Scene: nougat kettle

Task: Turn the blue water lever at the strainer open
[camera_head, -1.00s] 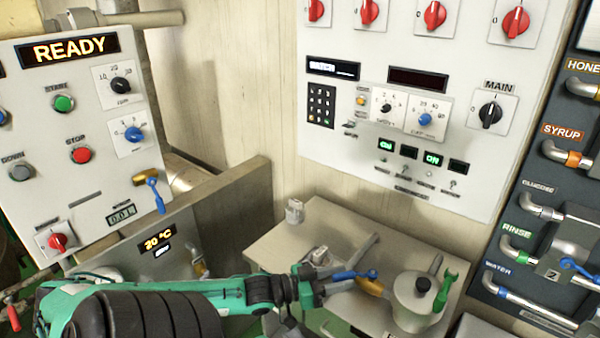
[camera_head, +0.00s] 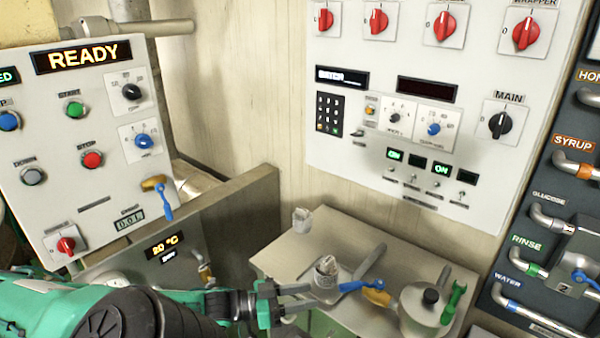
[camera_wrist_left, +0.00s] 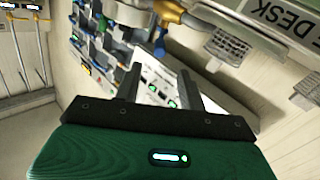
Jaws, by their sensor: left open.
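The blue lever (camera_head: 361,286) sits on a brass valve (camera_head: 376,298) beside the round steel strainer pot (camera_head: 428,303), at the lower middle of the head view. It lies roughly crosswise, with one end slightly raised to the right. In the wrist view a blue lever (camera_wrist_left: 158,43) hangs by a brass fitting (camera_wrist_left: 166,12), beyond the fingertips. My left gripper (camera_head: 308,298) is open and empty, left of the lever and apart from it. Its two fingers also show in the wrist view (camera_wrist_left: 160,85). My right gripper is not in view.
A steel desk (camera_head: 340,228) carries a small cup (camera_head: 301,218), a strainer-like cup (camera_head: 326,272) near my fingers and a green lever (camera_head: 454,300) at the pot. A steel wall (camera_head: 235,225) stands to the left.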

